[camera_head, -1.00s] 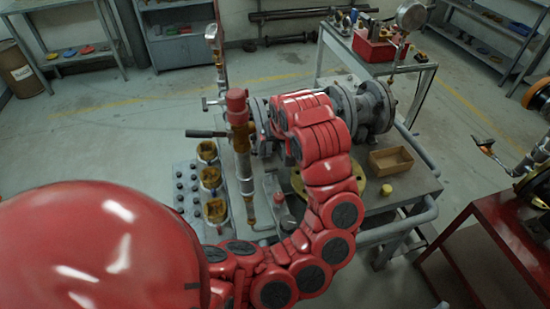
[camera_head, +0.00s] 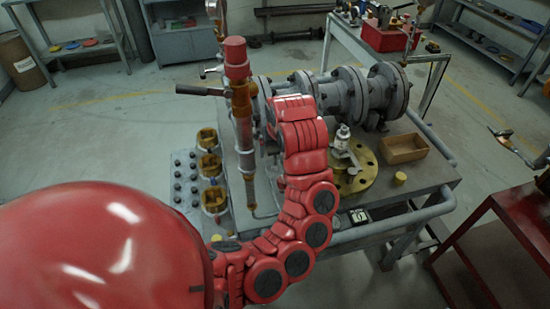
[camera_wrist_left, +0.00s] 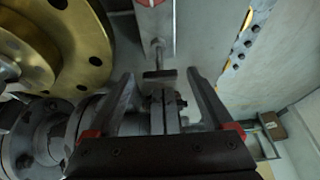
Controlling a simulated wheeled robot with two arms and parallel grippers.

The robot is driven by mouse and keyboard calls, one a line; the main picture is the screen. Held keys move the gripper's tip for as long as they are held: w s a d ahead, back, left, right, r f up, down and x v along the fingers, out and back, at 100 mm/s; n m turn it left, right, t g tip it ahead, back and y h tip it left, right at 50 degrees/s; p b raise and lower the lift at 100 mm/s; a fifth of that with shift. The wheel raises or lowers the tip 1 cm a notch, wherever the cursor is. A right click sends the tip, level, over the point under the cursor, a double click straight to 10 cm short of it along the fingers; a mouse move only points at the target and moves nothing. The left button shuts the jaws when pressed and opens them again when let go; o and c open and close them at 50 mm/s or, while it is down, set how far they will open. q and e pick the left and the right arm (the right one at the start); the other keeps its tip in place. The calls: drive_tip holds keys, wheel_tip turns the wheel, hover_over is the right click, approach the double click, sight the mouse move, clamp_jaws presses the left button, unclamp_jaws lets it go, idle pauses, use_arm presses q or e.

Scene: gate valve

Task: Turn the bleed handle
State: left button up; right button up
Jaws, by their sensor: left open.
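In the head view, a black lever handle (camera_head: 200,90) points left from an upright brass-coloured pipe with a red cap (camera_head: 236,58). I cannot tell for sure that it is the bleed handle. Flanged grey valve pipework (camera_head: 352,93) runs behind my arm. My left gripper is mostly hidden by its own red wrist in the head view. In the left wrist view, my left gripper (camera_wrist_left: 160,74) is open. A small dark crosspiece on a thin stem (camera_wrist_left: 159,53) shows between the fingertips, with a gap on both sides; contact is not visible. My right gripper is not in view.
A brass flange (camera_head: 368,178) with a pale fitting (camera_head: 342,140) lies on the bench to the right of my arm. An open wooden box (camera_head: 404,149) is beside it. Brass cups (camera_head: 208,168) stand at the left. A red stand (camera_head: 500,235) is at right.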

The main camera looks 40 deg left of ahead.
use_arm(q)
drive_tip(key=shift+x, duration=0.9)
drive_tip(key=shift+c, duration=0.3)
